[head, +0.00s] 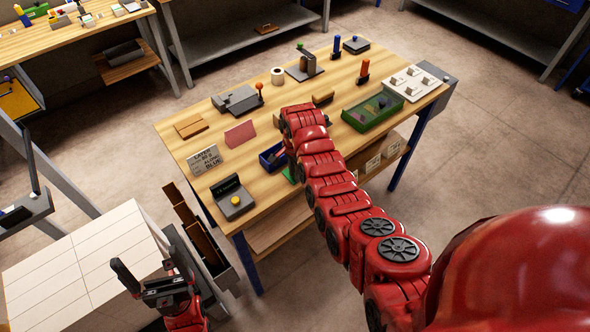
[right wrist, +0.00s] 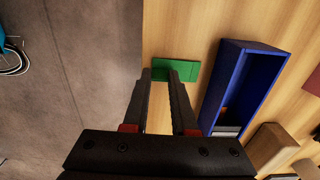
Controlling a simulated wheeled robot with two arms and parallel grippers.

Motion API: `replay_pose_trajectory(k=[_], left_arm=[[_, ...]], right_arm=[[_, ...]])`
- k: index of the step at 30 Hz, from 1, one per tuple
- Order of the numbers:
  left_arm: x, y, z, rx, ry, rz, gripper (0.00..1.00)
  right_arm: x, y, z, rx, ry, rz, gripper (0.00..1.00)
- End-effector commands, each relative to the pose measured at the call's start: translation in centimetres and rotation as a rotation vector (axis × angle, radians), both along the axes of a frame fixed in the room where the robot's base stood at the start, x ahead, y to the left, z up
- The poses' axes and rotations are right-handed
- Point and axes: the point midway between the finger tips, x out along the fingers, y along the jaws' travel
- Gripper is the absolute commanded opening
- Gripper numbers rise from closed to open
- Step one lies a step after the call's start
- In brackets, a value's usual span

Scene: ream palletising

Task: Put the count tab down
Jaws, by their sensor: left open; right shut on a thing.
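The count tab is a flat green piece (right wrist: 178,69) in the right wrist view. It sits at the fingertips of my right gripper (right wrist: 164,84), which is shut on it. It is over the table's edge strip beside the blue tray (right wrist: 238,85); I cannot tell whether it touches the wood. In the head view only a sliver of green (head: 288,175) shows past my right arm, which hides most of that gripper. My left gripper (head: 153,272) is open and empty, beside the white stack at the lower left.
The white stack (head: 80,265) stands at lower left. Bare wood lies around the sign.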

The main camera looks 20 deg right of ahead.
Motion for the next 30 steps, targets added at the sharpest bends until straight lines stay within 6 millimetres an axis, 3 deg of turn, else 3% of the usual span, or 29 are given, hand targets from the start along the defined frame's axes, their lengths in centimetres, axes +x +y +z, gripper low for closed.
replay_pose_trajectory(k=[10,11,15,26,30], left_arm=[[0.0,0.0,-0.6,0.0,0.001,0.0,1.0],[0.0,0.0,-0.4,0.0,0.0,0.0,1.0],[0.0,0.0,-0.4,0.0,0.0,0.0,1.0],[0.0,0.0,0.1,0.0,0.0,0.0,1.0],[0.0,0.0,-0.8,0.0,0.001,0.0,1.0]], right_arm=[[0.0,0.0,-0.6,0.0,0.0,0.0,0.0],[0.0,0.0,-0.5,0.0,0.001,0.0,0.29],[0.0,0.0,-0.4,0.0,0.001,0.0,0.54],[0.0,0.0,0.0,0.0,0.001,0.0,0.55],[0.0,0.0,0.5,-0.001,0.002,0.001,0.55]])
